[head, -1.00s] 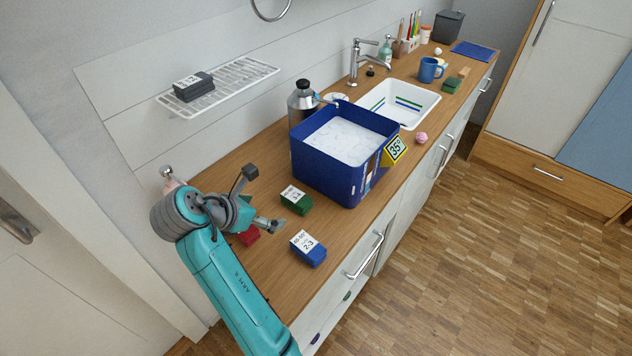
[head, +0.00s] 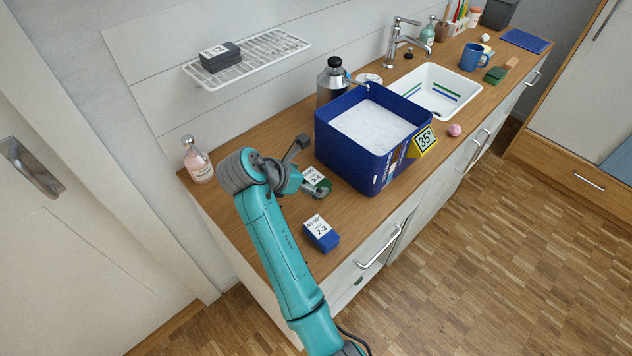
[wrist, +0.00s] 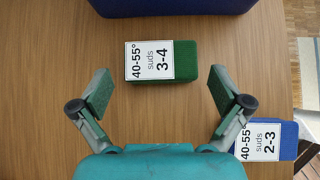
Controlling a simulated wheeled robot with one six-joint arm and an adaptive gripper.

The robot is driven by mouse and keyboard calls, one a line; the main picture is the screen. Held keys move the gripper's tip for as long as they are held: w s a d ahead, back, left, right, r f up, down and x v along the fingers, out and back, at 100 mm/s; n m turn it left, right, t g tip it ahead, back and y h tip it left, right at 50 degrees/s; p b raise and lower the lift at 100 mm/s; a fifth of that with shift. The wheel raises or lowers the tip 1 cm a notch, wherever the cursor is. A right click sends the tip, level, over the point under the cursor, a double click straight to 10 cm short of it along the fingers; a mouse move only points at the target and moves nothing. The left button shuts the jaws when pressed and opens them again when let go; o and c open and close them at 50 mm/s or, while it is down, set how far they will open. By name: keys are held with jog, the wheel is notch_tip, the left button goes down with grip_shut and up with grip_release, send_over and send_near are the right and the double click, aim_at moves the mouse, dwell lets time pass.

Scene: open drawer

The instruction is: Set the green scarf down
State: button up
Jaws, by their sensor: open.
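The green scarf is a folded green block with a white label reading 40-55°, suds 3-4. In the wrist view the scarf (wrist: 187,62) lies flat on the wooden counter, just beyond my fingertips. In the head view the scarf (head: 313,176) is partly covered by my gripper (head: 312,165). My gripper, also in the wrist view (wrist: 160,88), is open and empty, with one finger to each side of the scarf's near edge. The fingers appear apart from the scarf.
A blue tub (head: 338,155) of white suds stands just beyond the scarf. A folded blue cloth (head: 322,238) labelled 2-3 lies nearer the counter's front edge. A pink soap bottle (head: 198,162) stands at the left end. A wire rack (head: 270,58) hangs above.

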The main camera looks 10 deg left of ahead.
aim_at(314, 179)
jog(key=x, duration=0.3)
jog(key=shift+w+d+f, duration=0.15)
jog(key=shift+w+d, duration=0.05)
jog(key=c, duration=1.1)
